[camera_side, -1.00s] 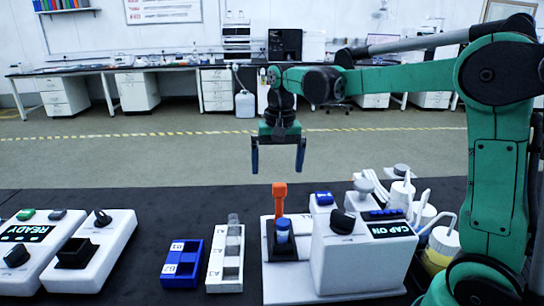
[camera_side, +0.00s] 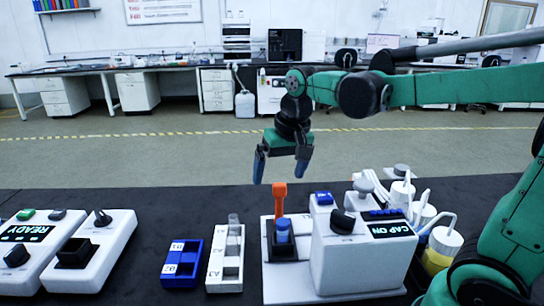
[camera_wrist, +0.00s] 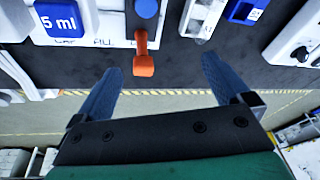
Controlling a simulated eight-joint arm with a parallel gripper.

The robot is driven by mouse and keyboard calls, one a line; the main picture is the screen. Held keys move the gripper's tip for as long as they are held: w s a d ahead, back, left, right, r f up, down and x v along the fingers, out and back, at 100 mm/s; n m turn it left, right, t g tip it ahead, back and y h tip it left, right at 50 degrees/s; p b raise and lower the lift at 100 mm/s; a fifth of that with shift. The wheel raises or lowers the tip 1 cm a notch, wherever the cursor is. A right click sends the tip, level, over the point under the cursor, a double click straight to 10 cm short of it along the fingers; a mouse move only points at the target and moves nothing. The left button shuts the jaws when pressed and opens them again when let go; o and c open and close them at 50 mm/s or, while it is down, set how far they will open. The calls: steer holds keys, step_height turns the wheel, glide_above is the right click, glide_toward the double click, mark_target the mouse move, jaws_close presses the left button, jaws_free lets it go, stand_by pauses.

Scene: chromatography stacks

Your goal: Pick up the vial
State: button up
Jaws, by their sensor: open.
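A vial with a blue cap (camera_side: 282,231) stands upright in the dark holder (camera_side: 285,251) of the white capping station (camera_side: 355,265). Its round blue top also shows at the upper edge of the wrist view (camera_wrist: 146,8). A small clear piece, possibly another vial (camera_side: 233,220), stands at the far end of the white rack (camera_side: 226,262); I cannot tell for sure. My gripper (camera_side: 281,168) is open and empty, well above the station and tilted. Its two blue fingers also show spread apart in the wrist view (camera_wrist: 161,72).
An orange lever (camera_side: 280,190) rises behind the blue-capped vial, below my gripper. A blue rack (camera_side: 183,264) stands left of the white rack. A white device reading READY (camera_side: 30,245) is at far left. White bottles (camera_side: 421,215) stand right of the station.

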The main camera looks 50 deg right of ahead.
mark_target(283, 222)
steer(key=c, duration=0.3)
steer(key=f+n+g, duration=0.1)
steer(key=f, duration=0.1)
steer(key=f+n+g, duration=0.1)
steer(key=f, duration=0.1)
steer(key=s+f+n+g, duration=0.1)
steer(key=f+n, duration=0.1)
steer(key=shift+s+a+f, duration=0.1)
steer(key=shift+a+f, duration=0.2)
steer(key=shift+f, duration=2.7)
